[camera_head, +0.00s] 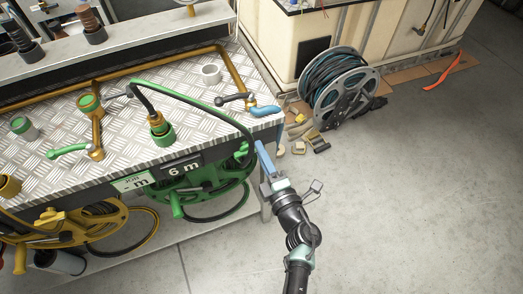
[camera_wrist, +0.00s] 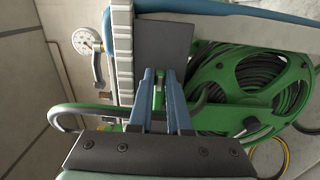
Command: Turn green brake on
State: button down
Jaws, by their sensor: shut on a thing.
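The green hose reel (camera_head: 215,180) hangs under the front edge of the metal-topped bench. It fills the right of the wrist view (camera_wrist: 235,75), with dark hose wound inside. My gripper (camera_head: 262,150) is at the right end of this reel, beside the bench corner. In the wrist view its blue fingers (camera_wrist: 160,78) are close together, shut at the reel's near side. The held piece is mostly hidden between the fingers; it appears to be the green brake, but its exact shape and position cannot be told. A dark plate (camera_wrist: 165,45) is just beyond the fingertips.
A yellow reel (camera_head: 95,225) hangs left of the green one. A green hose (camera_head: 205,103) arches over the bench (camera_head: 130,120) and down near my gripper. A grey reel (camera_head: 337,85) stands on the floor behind. The floor (camera_head: 420,200) to the right is clear.

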jog(key=shift+f, duration=0.1)
jog(key=c, duration=0.9)
grip_release()
jog(key=shift+o, duration=0.2)
jog(key=shift+s, duration=0.1)
jog(key=v, duration=1.2)
jog(key=shift+s, duration=0.4)
jog(key=shift+d, duration=0.1)
